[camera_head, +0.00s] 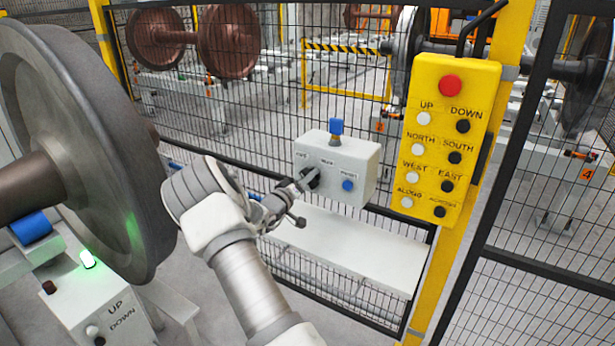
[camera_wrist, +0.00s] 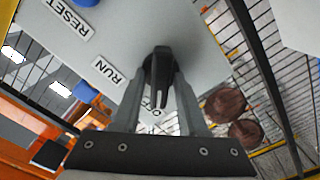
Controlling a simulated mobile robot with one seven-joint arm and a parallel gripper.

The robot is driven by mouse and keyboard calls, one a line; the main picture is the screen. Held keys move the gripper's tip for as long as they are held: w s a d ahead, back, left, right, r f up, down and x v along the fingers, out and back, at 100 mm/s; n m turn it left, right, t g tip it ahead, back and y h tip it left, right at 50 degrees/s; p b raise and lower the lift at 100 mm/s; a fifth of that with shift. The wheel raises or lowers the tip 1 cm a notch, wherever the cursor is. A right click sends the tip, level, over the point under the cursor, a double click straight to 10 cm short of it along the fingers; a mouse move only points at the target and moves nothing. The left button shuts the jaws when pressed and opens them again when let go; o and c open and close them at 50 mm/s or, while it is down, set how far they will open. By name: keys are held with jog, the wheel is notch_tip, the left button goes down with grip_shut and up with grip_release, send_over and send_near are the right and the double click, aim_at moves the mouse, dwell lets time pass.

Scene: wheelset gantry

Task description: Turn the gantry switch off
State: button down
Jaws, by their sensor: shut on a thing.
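The gantry switch (camera_wrist: 160,66) is a black rotary knob on the face of a light grey control box (camera_head: 357,161). My gripper (camera_head: 304,182) reaches the left part of that face and hides most of the knob in the head view. In the wrist view my gripper (camera_wrist: 160,84) has its two fingers on either side of the knob's handle, shut on it. The RUN label (camera_wrist: 107,70) is left of the fingers. The OFF label (camera_wrist: 156,101) shows partly between them. One end of the handle lies towards OFF; I cannot tell which end is the pointer.
A blue button (camera_head: 348,185) is on the box's right side, and a blue lamp (camera_head: 336,127) stands on top. A yellow button panel (camera_head: 433,130) hangs to the right. A large wheel (camera_head: 90,130) stands close on the left. Mesh fence is behind the box.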

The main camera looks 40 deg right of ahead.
jog(key=shift+f, duration=0.15)
dwell(0.4)
jog(key=c, duration=0.7)
grip_release()
jog(key=shift+a, duration=0.1)
jog(key=v, duration=1.7)
jog(key=shift+s+a, duration=0.15)
